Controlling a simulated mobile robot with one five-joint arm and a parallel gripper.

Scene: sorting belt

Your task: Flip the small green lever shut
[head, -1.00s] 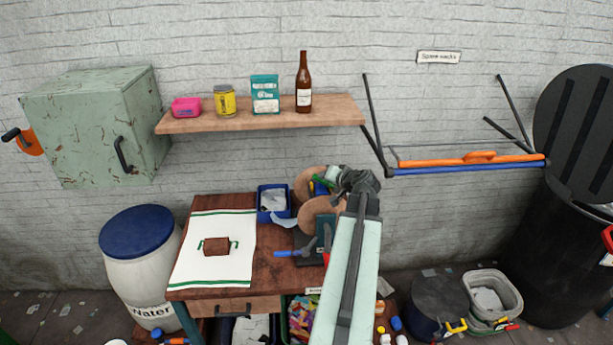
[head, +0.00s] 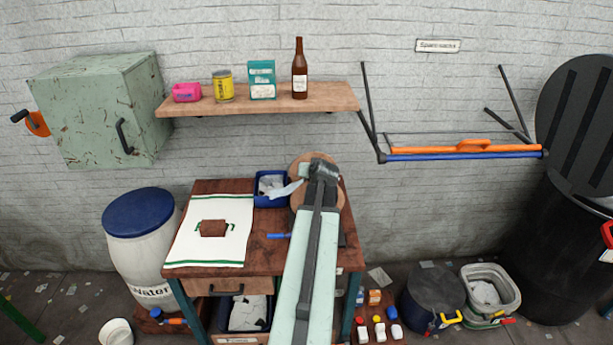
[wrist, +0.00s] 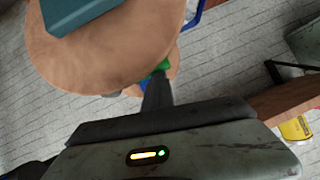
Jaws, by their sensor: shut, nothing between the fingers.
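The green lever (wrist: 161,66) shows as a small green piece in the wrist view, between two round wooden discs, with a bit of blue beside it. My gripper (wrist: 157,80) is shut and empty, its dark tip pointing at the green piece. The tip overlaps the lever in the picture; I cannot tell whether they touch. How far the lever is turned is hidden. The near wooden disc (wrist: 105,60) fills the upper left of the wrist view. In the head view my arm covers the lever, and a disc (head: 299,168) shows behind my wrist.
The wooden bench (head: 268,258) carries a white cloth (head: 185,250) with a brown block (head: 213,228), and a blue bin (head: 264,202). A shelf (head: 230,106) with a bottle (head: 299,75) is above. A hanging rack (head: 465,155) is to the right.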

